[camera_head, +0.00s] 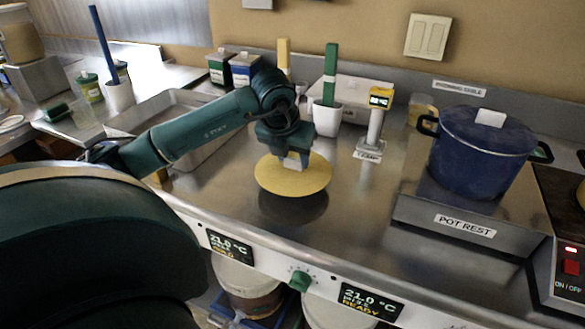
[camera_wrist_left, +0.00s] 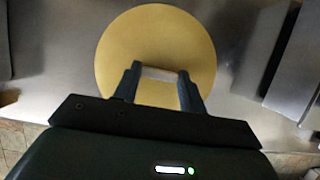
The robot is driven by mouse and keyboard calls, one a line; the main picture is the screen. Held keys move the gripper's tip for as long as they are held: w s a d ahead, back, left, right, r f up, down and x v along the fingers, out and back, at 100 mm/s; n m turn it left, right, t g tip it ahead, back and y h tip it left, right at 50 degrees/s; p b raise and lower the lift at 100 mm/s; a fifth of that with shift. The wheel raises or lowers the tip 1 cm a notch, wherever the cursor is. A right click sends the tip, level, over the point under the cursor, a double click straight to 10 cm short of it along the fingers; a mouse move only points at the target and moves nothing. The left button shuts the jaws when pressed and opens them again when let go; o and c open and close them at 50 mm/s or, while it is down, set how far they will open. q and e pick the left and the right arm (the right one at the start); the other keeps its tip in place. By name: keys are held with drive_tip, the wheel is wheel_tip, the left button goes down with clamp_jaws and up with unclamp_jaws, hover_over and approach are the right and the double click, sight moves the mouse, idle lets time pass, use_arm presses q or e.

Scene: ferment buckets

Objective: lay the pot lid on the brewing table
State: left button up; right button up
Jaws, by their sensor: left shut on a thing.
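My left gripper (camera_head: 293,160) is shut on the pale grip of a flat, round yellow lid (camera_head: 293,182). In the left wrist view the fingers of this gripper (camera_wrist_left: 160,80) close on that grip at the middle of the yellow lid (camera_wrist_left: 125,45). The lid is about level, and a dark shadow or reflection below it suggests that it is a little above the steel brewing table (camera_head: 350,205). A dark blue pot (camera_head: 480,155) with a pale block on top stands on the pot rest at the right. My right gripper is not in view.
The pot rest (camera_head: 415,215) bounds the table at the right. Behind the lid stand a white cup (camera_head: 327,120) with a green-handled tool and a small yellow-topped post (camera_head: 375,125). Clear table lies between lid and pot rest.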

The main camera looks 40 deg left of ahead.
sight(293, 168)
use_arm(q)
wheel_tip(293, 168, down, 4)
drive_tip(key=shift+r, duration=0.25)
drive_tip(key=o, duration=1)
drive_tip(key=shift+r, duration=0.2)
drive_tip(key=v, duration=1.1)
drive_tip(key=shift+s+r, duration=0.2)
drive_tip(key=shift+r, duration=0.15)
